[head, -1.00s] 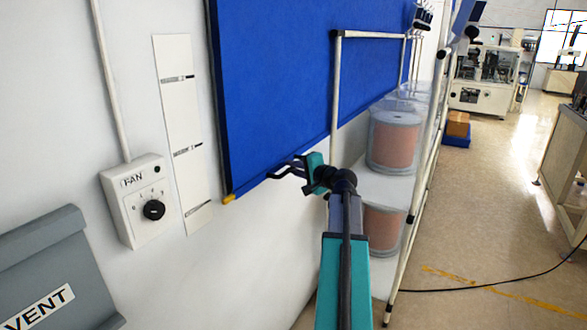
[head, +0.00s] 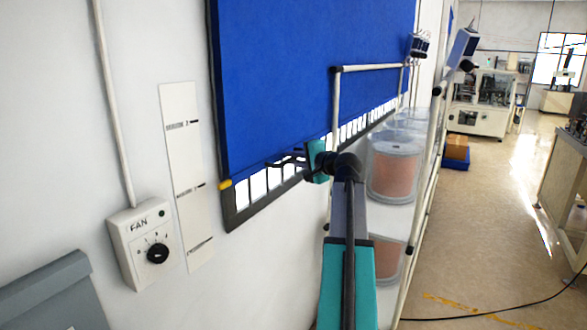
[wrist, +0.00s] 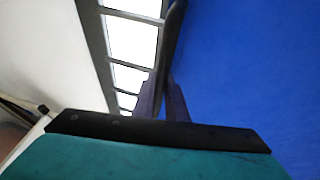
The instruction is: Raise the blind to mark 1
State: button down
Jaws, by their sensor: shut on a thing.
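The blue blind (head: 300,85) hangs over the window, with a lit strip of barred window (head: 252,192) showing below its lower edge. A yellow tip (head: 225,183) at the left end of that edge looks about level with the middle mark (head: 190,190) on the white scale strip (head: 188,220). The marks' lettering is too small to read surely. My gripper (head: 275,162) is at the blind's lower edge. In the wrist view, its dark fingers (wrist: 165,100) are closed on the dark bottom bar (wrist: 170,45) of the blue blind (wrist: 240,70). The exact grip is partly hidden.
A FAN dial box (head: 142,245) and a grey box (head: 50,300) are on the wall at left. A pale pipe frame (head: 337,100) and clear drums (head: 393,170) stand close to the right of my arm. The floor farther right is open, with a cable across it.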

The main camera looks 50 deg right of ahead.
jog(key=shift+r, duration=0.25)
jog(key=c, duration=1.8)
grip_release()
jog(key=shift+o, duration=0.2)
jog(key=shift+s, duration=0.1)
jog(key=b+v, duration=0.3)
jog(key=v, duration=1)
jog(key=shift+s, duration=0.3)
jog(key=shift+a, duration=0.1)
jog(key=shift+s, duration=0.1)
